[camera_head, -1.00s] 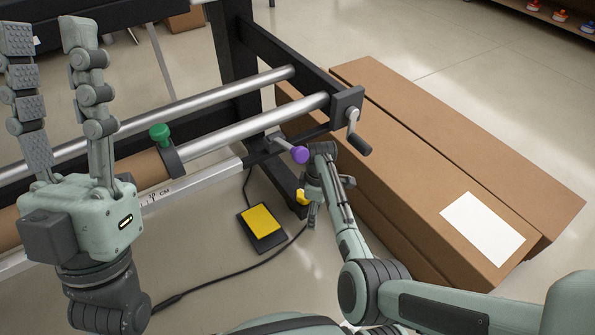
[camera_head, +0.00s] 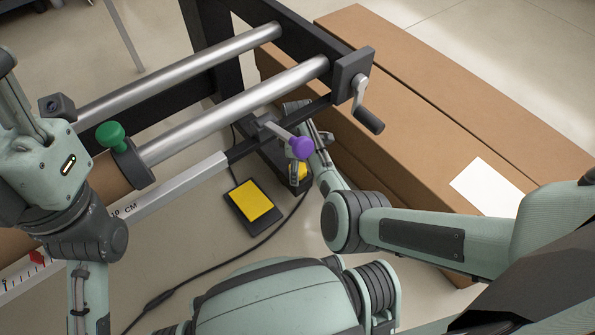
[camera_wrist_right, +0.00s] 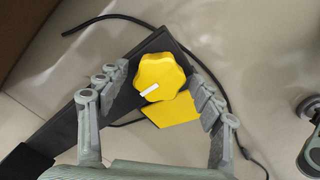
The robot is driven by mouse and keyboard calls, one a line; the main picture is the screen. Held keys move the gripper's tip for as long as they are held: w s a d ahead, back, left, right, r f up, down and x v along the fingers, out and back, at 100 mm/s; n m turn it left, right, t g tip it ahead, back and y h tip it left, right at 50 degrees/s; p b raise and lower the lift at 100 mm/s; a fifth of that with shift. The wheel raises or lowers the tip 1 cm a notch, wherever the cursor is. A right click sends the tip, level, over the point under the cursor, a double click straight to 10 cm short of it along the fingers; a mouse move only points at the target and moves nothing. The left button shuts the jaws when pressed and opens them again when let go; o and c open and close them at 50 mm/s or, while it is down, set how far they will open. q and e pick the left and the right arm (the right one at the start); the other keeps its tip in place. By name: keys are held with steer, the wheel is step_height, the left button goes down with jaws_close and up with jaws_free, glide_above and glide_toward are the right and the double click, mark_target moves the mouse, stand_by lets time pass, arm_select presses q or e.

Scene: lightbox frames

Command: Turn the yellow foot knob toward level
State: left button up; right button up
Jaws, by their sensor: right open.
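The yellow foot knob (camera_wrist_right: 156,72) is lobed and sits on the end of a black foot bar (camera_wrist_right: 100,92). A short white mark near its lower edge slants slightly up to the right. In the head view the knob (camera_head: 303,172) is partly hidden by my right gripper (camera_head: 303,165). In the right wrist view my right gripper (camera_wrist_right: 161,80) is open, with its fingers on both sides of the knob; contact cannot be told. My left gripper (camera_head: 18,100) is at the left edge, its fingers partly cut off.
A black pedal with a yellow pad (camera_head: 252,201) lies on the floor, its cable (camera_head: 275,236) running nearby. Above the foot are a purple knob (camera_head: 301,148), a crank (camera_head: 366,105) and metal rollers (camera_head: 235,110). Long cardboard boxes (camera_head: 420,125) stand on the right.

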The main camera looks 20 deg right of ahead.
steer(key=shift+f, duration=0.4)
steer(key=c, duration=1.2)
steer(key=shift+o, duration=0.2)
steer(key=shift+r, duration=0.1)
